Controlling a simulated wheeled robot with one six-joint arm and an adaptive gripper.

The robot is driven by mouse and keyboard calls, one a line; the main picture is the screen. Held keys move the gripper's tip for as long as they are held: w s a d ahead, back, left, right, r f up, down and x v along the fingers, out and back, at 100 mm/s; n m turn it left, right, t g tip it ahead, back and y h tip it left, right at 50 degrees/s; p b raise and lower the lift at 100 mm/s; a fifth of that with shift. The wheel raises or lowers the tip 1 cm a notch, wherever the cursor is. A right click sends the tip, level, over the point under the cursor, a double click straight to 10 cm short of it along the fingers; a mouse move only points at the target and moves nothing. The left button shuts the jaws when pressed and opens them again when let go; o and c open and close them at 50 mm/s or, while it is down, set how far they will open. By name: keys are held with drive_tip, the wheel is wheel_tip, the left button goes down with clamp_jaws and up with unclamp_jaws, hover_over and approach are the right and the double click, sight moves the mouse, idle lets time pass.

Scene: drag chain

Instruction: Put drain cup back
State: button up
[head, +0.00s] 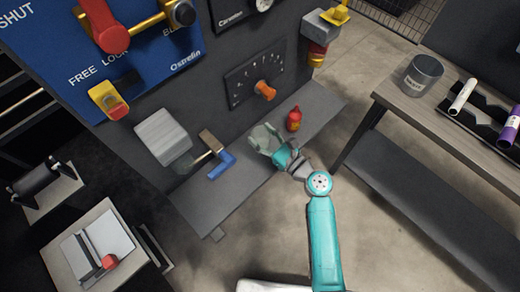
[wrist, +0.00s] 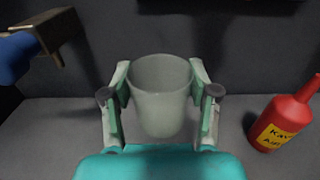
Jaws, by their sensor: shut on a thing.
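The drain cup (wrist: 162,95) is a pale, translucent, empty-looking cup, upright between my fingers in the wrist view. My gripper (wrist: 160,103) is shut on it, one teal finger against each side. In the head view my gripper (head: 266,139) is over the grey shelf (head: 240,173), left of the red bottle. The cup is hard to tell from the fingers there, and I cannot tell whether its base touches the shelf. A grey box (head: 163,136) on the panel stands to the left, with a dim translucent shape (head: 182,164) just below it.
A hammer with a blue handle (head: 222,164) lies between the box and my gripper. A red bottle (head: 294,119) stands close right of my gripper. The dark panel with an orange knob (head: 265,91) rises behind. A bench with a grey bucket (head: 423,75) is at right.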

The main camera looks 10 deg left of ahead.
sight(263, 147)
drive_tip(key=shift+f, duration=3.4)
drive_tip(key=o, duration=1.3)
drive_tip(key=shift+f, duration=0.15)
drive_tip(key=shift+c, duration=0.2)
drive_tip(key=shift+d+r, duration=0.1)
drive_tip(key=shift+r, duration=0.1)
drive_tip(key=v, duration=1.2)
